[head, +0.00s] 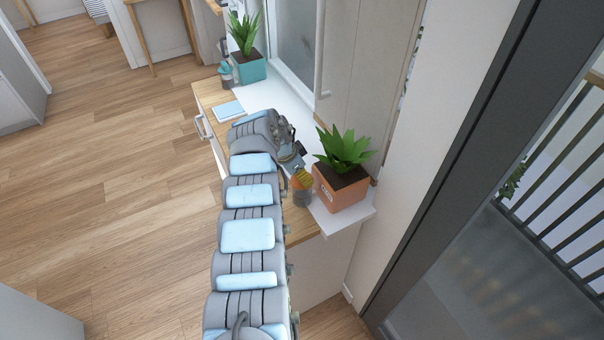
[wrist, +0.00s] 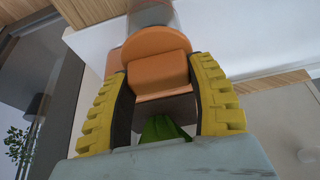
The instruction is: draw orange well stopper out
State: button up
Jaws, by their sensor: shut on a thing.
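The orange stopper (wrist: 157,68) has a round flange and a blocky grip. My gripper (wrist: 160,98) has yellow ribbed fingers, one on each side of this grip, and is shut on it. A greyish, see-through jar (wrist: 152,14) lies just past the flange in the wrist view. I cannot tell whether the stopper is still seated in its mouth. In the head view my gripper (head: 303,178) is over the jar (head: 302,197), near the counter's near end. The stopper is mostly hidden there by the fingers.
An orange planter (head: 340,192) with a green plant stands close to the right of my gripper. A teal planter (head: 250,68), a small jar (head: 226,75) and a light-blue book (head: 229,110) are farther along the counter. The wall and window bound the right side.

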jog(key=shift+r, duration=0.2)
jog(key=shift+r+p, duration=0.4)
jog(key=shift+r, duration=1.55)
